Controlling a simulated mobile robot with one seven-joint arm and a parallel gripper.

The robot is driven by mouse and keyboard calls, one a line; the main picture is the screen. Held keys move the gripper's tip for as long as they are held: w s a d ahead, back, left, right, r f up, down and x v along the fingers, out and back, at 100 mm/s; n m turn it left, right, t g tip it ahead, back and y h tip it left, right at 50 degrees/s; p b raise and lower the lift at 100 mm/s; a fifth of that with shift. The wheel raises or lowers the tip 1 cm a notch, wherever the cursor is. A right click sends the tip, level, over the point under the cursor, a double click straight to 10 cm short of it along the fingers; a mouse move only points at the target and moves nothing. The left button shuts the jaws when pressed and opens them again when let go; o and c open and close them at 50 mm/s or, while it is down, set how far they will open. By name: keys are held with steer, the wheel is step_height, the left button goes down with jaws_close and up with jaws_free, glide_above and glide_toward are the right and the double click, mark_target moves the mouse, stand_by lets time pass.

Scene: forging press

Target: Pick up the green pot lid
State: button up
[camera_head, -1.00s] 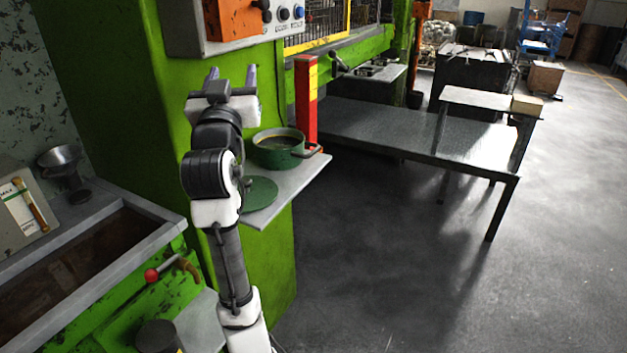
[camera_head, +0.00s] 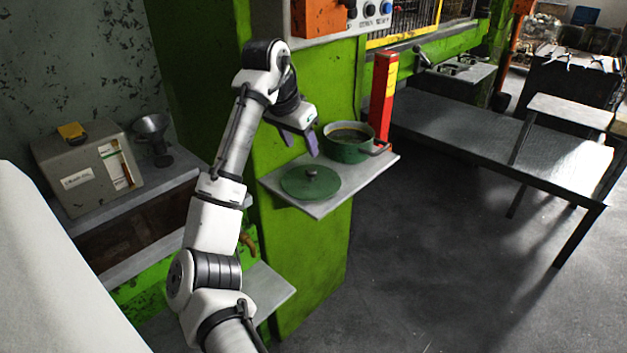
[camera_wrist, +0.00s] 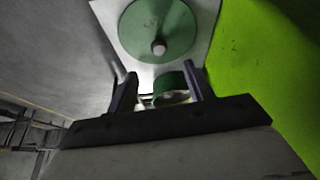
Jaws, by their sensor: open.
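The green pot lid (camera_head: 296,184) lies flat on a light grey shelf (camera_head: 335,197), its round knob facing up. It also shows in the wrist view (camera_wrist: 158,28), with the knob near its middle. A green pot (camera_head: 346,150) without a cover stands on the same shelf behind the lid, with dark contents. My gripper (camera_head: 300,147) is above and behind the lid, close to the pot's left side, pointing down. In the wrist view my gripper (camera_wrist: 160,85) shows two dark fingers spread apart, with nothing between them touching. The pot (camera_wrist: 170,88) is partly hidden there behind the fingers.
A red post (camera_head: 382,100) stands behind the pot. The green press column (camera_head: 312,255) carries the shelf. A control box (camera_head: 312,17) hangs above. A dark metal table (camera_head: 480,140) is at right. A grey box (camera_head: 88,170) and a funnel (camera_head: 152,133) sit at left.

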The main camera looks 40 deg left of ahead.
mark_target(312, 170)
steer(key=p+x, duration=0.2)
steer(key=x, duration=0.7)
steer(key=shift+c, duration=0.3)
jaws_close()
steer(key=shift+d, duration=0.1)
